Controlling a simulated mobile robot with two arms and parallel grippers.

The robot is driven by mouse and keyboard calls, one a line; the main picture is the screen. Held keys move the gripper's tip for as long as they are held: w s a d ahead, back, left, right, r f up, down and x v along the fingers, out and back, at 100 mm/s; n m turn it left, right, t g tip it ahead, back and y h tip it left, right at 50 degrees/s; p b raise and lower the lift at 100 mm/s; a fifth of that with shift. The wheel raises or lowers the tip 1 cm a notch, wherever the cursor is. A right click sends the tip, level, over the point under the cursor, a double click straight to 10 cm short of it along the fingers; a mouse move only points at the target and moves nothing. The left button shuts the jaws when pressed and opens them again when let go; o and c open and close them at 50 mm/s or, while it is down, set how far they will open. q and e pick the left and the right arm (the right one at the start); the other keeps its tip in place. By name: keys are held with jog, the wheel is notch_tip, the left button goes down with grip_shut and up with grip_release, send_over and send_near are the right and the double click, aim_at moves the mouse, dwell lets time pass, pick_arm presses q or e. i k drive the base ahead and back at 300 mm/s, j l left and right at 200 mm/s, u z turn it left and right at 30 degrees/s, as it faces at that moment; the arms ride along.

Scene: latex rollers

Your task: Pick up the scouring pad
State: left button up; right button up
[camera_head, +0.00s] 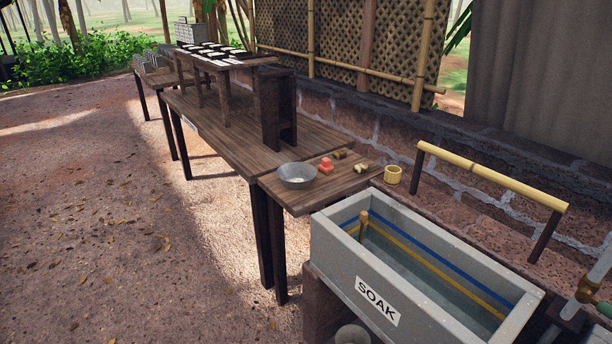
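Several small objects lie on the near end of the wooden table, and I cannot tell for certain which is the scouring pad. There is a red block-like object (326,166), a small brownish piece (340,154) behind it and a tan lumpy piece (362,167) to the right. A grey metal bowl (297,176) stands to their left. Neither of my grippers is in view.
A grey trough (345,262) labelled SOAK holds water in front of the table (235,140). A yellow cup (392,175) stands near its far edge. A bamboo rail (490,175) rises behind the trough. Open dirt ground (110,220) lies to the left.

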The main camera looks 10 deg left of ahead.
aim_at(326, 167)
jog(key=i+j+z, duration=0.15)
jog(key=z, duration=0.25)
jog(key=i+j+z, duration=0.1)
jog(key=z, duration=0.3)
jog(key=j+z, duration=0.4)
jog(key=i+l, duration=0.05)
